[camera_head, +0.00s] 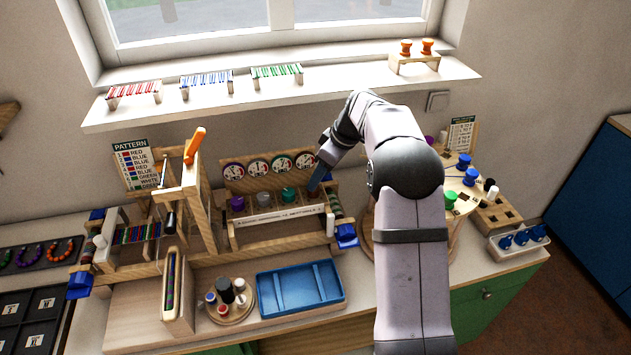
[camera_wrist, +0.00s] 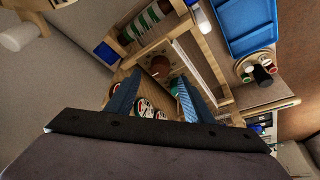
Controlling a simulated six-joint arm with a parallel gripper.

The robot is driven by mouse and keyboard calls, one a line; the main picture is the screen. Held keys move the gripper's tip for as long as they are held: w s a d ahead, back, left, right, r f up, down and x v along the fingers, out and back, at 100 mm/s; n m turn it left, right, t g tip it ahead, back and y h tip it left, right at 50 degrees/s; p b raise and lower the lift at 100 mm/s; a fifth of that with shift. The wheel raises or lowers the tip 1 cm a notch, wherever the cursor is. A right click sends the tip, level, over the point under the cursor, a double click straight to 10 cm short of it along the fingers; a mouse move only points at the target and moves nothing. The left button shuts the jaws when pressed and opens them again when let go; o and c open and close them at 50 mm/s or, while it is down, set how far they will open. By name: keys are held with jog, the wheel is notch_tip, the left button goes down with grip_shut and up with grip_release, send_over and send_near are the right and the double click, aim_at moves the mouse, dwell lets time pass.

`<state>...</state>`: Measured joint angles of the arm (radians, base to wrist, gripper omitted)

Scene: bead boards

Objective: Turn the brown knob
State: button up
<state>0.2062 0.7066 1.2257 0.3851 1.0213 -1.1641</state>
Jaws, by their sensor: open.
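The brown knob (camera_wrist: 160,67) shows in the wrist view on the wooden knob panel, between and just beyond my fingertips. In the head view my gripper (camera_head: 316,178) hides it at the right end of the knob row. My gripper also shows in the wrist view (camera_wrist: 159,80), its two blue fingers spread apart with nothing between them that I can see gripped. Contact with the knob cannot be told. In the head view a purple knob (camera_head: 238,203), a grey knob (camera_head: 264,199) and a green knob (camera_head: 288,194) stand to the left in the same row.
Round dials (camera_head: 257,167) stand behind the knobs. A bead rod (camera_head: 336,205) and a blue block (camera_head: 346,236) flank the panel's right end. A blue tray (camera_head: 262,308) and a round stand with cylinders (camera_head: 244,313) lie in front. A wooden frame with an orange handle (camera_head: 195,146) rises left.

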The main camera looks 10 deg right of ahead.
jog(key=shift+p+x, duration=0.8)
jog(key=shift+x, duration=1.5)
jog(key=shift+c, duration=0.5)
jog(key=c, duration=0.9)
